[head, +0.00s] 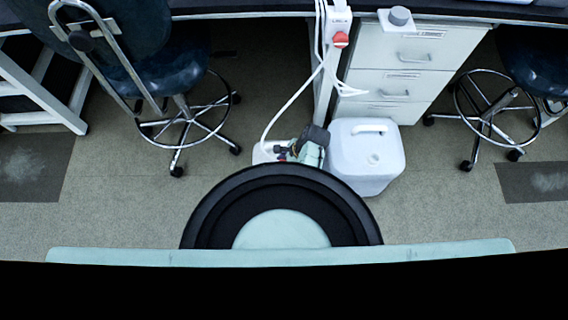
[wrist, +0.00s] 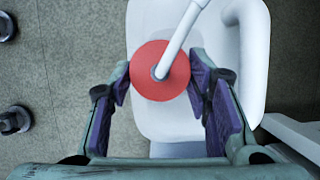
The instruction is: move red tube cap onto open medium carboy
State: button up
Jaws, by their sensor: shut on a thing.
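The red tube cap (wrist: 160,70) is a round disc with a white tube rising from its middle in the wrist view. My gripper (wrist: 161,80) is shut on it, with purple pads at its left and right sides. The cap is over a white carboy (wrist: 150,125), whose mouth is hidden; I cannot tell whether they touch. In the head view my gripper (head: 283,153) is at a largely hidden white carboy (head: 262,154), left of a larger white carboy (head: 367,170) with a top handle. A small round feature shows on the larger carboy's top.
A white drawer unit (head: 398,75) stands behind the larger carboy. Wheeled chairs stand left (head: 185,115) and right (head: 510,105). White tubing (head: 292,100) hangs from the bench to the left carboy area. The floor between the chairs and carboys is clear.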

jog(key=o, duration=1.3)
jog(key=shift+c, duration=0.2)
jog(key=o, duration=0.4)
notch_tip(320, 180, up, 7)
jog(key=p, duration=0.7)
jog(key=shift+r+p, duration=0.1)
jog(key=shift+p, duration=0.25)
